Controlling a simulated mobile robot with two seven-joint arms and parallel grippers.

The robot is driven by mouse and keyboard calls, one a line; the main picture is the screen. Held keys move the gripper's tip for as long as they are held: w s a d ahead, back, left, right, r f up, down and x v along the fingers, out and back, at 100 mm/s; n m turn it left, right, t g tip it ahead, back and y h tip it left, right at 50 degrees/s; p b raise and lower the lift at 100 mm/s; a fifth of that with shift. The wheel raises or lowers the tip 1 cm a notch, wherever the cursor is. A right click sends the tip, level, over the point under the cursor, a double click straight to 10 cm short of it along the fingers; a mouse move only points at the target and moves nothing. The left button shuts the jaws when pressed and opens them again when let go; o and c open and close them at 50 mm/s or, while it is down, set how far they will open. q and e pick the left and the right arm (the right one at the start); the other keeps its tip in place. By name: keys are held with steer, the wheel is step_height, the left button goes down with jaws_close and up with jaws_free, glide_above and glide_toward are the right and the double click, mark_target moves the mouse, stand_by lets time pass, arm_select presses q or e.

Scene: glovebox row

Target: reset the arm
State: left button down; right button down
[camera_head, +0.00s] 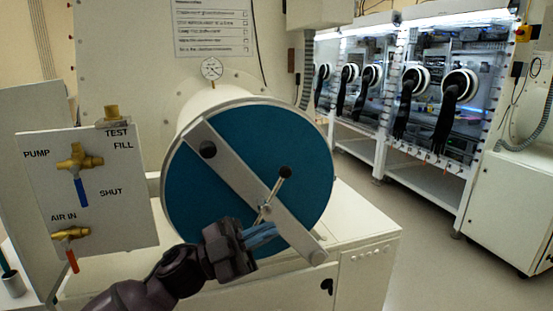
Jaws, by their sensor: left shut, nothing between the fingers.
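My left arm comes in from the bottom left, and its gripper (264,234) is in front of the lower part of the round blue door (215,170). The gripper is shut with nothing between its fingers. Just above it is a metal handle (274,196) with a black knob, mounted on the grey diagonal bar (228,173) across the door. The fingertips overlap the foot of the handle in the picture; I cannot tell whether they touch it. My right gripper is not in view.
Left of the door stands a valve panel (110,215) with a blue-handled valve (80,170) and a red-handled valve (72,240). A pressure gauge (212,68) sits above the door. Gloveboxes with black gloves (445,122) line the back right. The floor (430,250) at right is clear.

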arm_select(q)
steer(key=s+a+f+n+t+y, duration=0.1)
steer(key=a+f+n+t+y, duration=0.7)
steer(key=f+n, duration=0.35)
steer(key=s+a+f+n+t+y, duration=0.1)
steer(key=a+f+n+t+y, duration=0.8)
steer(key=f, duration=0.3)
steer(key=s+a+f+n+g+y, duration=0.2)
steer(key=s+a+f+g+y, duration=0.1)
steer(key=s+f, duration=0.5)
steer(key=s+a+f+n+g+y, duration=0.3)
steer(key=s+a+f+g, duration=0.1)
steer(key=s+f, duration=0.5)
steer(key=shift+s+a+f+y, duration=0.2)
steer(key=shift+a+f+y, duration=0.15)
steer(key=shift+a, duration=0.45)
